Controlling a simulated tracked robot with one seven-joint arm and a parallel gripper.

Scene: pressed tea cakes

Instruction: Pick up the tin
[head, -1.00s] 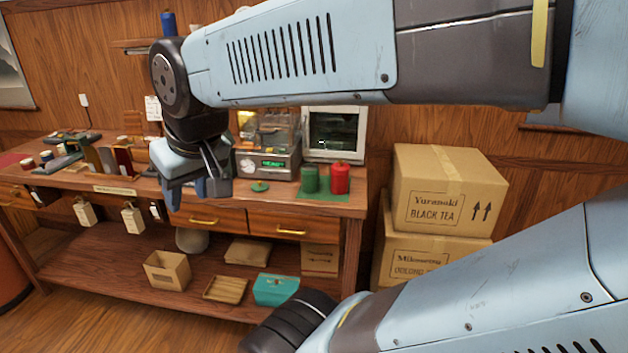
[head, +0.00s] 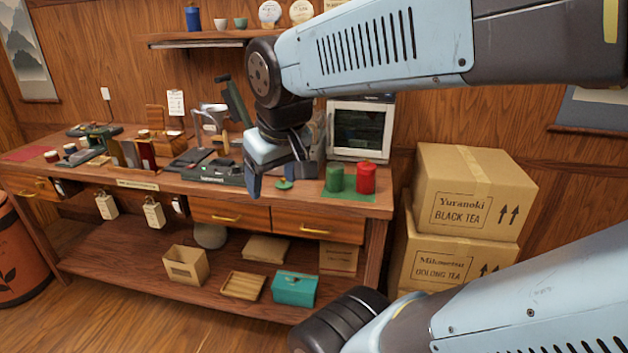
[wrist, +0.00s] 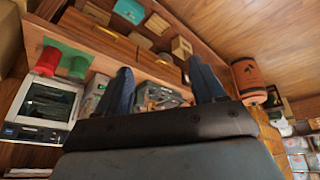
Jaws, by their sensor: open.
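A green tin (head: 334,178) and a red tin (head: 366,177) stand upright side by side on a green mat (head: 350,196) at the right end of the workbench. Which one the task means cannot be told. My gripper (head: 277,188) is open and empty, to the left of both tins and apart from them. In the wrist view my gripper (wrist: 160,66) has its fingers spread, with the red tin (wrist: 47,62) and the green tin (wrist: 77,68) off to the left. A small green disc (head: 284,184) shows between the fingers in the head view.
A white-framed cabinet (head: 361,129) stands behind the tins. Dark equipment (head: 215,173) crowds the workbench (head: 385,207) to the gripper's left. Cardboard boxes (head: 475,193) are stacked at right.

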